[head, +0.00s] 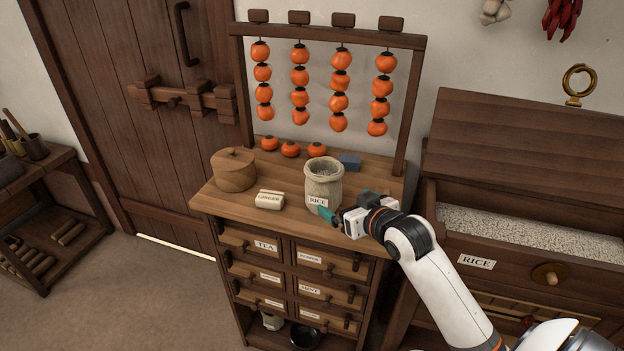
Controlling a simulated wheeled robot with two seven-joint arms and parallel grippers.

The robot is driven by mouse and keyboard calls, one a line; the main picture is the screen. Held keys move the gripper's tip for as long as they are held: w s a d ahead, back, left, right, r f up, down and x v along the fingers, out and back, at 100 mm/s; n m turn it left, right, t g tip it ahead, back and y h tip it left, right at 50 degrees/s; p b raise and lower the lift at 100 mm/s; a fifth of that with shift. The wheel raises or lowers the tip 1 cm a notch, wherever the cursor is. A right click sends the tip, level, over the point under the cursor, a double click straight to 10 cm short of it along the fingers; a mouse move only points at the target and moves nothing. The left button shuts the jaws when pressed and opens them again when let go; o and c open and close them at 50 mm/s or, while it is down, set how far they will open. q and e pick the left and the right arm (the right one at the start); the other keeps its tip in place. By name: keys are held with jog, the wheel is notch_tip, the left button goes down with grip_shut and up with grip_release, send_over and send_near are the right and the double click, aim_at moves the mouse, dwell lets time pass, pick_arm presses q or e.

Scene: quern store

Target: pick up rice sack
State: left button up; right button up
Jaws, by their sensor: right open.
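The rice sack (323,181) is a small beige cloth bag with an open top and a label reading RICE. It stands upright on the wooden cabinet top (228,204), near the front right. My right gripper (332,213) is open at the sack's lower right front, its green-tipped fingers close to the sack's base by the label. I cannot tell whether a finger touches the sack. My left gripper is not in view.
A ginger packet (269,200) and a round lidded wooden box (234,170) stand left of the sack. Several persimmons (290,149) and a blue-grey block (349,161) lie behind it. A persimmon rack (408,110) rises at the back. A rice bin (520,262) stands right.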

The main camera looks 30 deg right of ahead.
aim_at(333, 195)
jog(key=shift+x, duration=1.25)
jog(key=x, duration=0.3)
jog(key=shift+w+p, duration=0.3)
jog(key=x, duration=0.5)
jog(key=shift+a+f+p, duration=0.2)
jog(key=shift+p, duration=0.2)
jog(key=shift+w+f, duration=0.15)
jog(key=shift+w, duration=0.05)
jog(key=shift+s, duration=0.1)
jog(key=shift+c, duration=0.9)
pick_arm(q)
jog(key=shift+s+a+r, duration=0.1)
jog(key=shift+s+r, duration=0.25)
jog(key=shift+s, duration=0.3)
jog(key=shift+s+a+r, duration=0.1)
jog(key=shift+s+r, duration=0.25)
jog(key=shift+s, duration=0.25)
pick_arm(e)
jog(key=c, duration=0.9)
